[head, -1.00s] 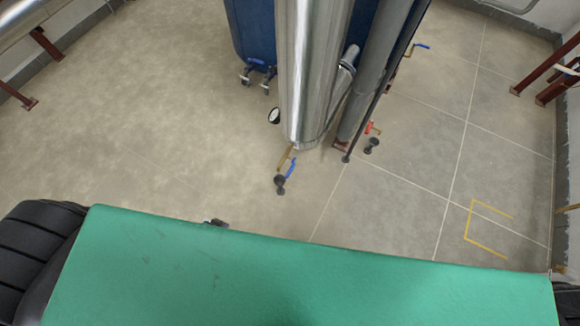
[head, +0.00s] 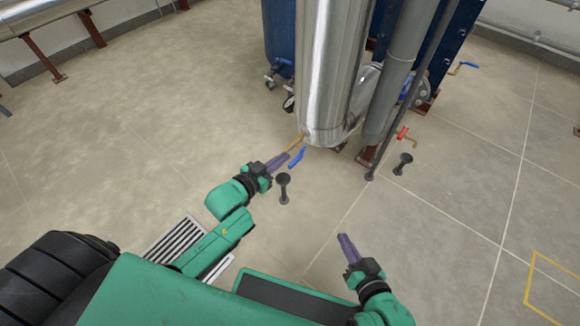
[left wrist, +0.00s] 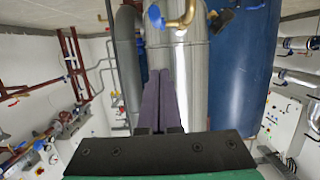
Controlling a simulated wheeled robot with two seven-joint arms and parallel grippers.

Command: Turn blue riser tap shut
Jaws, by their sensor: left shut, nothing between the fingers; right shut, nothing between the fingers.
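The blue tap handle (head: 297,158) sits on a brass pipe (head: 296,143) at the lower end of the big silver riser. In the left wrist view the blue handle (left wrist: 155,16) and brass pipe (left wrist: 187,14) show at the top, beyond the fingertips. My left gripper (head: 285,157) is shut and empty, its purple tips just left of the handle in the head view; I cannot tell if they touch. In the left wrist view its fingers (left wrist: 159,75) lie together. My right gripper (head: 342,238) is shut and empty, lower and apart from the tap.
The silver riser (head: 325,70) and a grey pipe (head: 402,70) stand behind the tap. A red tap (head: 403,133) and another blue tap (head: 467,66) are to the right. Dark floor stubs (head: 284,187) stand close below. A blue tank (head: 279,30) is behind. Floor at left is clear.

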